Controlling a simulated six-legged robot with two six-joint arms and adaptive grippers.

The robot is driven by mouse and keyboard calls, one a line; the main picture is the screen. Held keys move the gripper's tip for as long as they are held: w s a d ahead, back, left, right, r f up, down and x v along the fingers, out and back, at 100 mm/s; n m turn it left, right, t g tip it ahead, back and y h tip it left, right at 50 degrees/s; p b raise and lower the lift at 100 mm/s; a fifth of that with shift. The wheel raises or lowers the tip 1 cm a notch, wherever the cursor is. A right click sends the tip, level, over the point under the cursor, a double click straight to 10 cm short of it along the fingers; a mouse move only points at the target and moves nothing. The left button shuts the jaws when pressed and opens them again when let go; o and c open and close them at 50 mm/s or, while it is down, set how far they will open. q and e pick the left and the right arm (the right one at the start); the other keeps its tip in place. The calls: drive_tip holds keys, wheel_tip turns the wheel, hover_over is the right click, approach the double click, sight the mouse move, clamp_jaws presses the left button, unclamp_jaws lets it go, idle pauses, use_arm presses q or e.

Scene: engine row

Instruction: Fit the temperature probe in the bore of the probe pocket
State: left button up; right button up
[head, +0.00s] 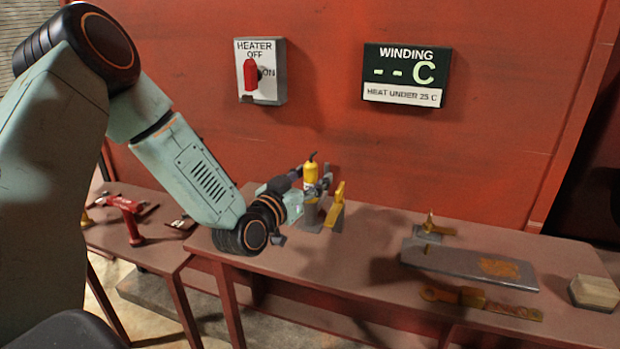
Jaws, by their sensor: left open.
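The temperature probe, which looks to be the yellow cylinder with a dark, bent top (311,173), stands upright near the back of the bench. Below it is a grey metal body (312,216), which looks to be the probe pocket. A yellow upright piece (336,207) stands close to its right. My left gripper (312,181) is at the probe, with dark finger parts on both sides of it, and is open. The bore and the probe's lower end are hidden, so I cannot tell how deep it sits. My right gripper is out of view.
A heater switch (261,72) and a winding display (406,76) reading "-- C" hang on the red wall. A grey plate (468,266), a rusty strap tool (480,301) and a wooden block (594,293) lie right. Red tools (127,212) lie on the left bench. The bench middle is clear.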

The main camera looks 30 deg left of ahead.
use_arm(q)
drive_tip(key=shift+s, duration=0.15)
drive_tip(key=shift+s, duration=3.1)
drive_tip(key=shift+s+d, duration=0.15)
drive_tip(key=shift+s, duration=0.35)
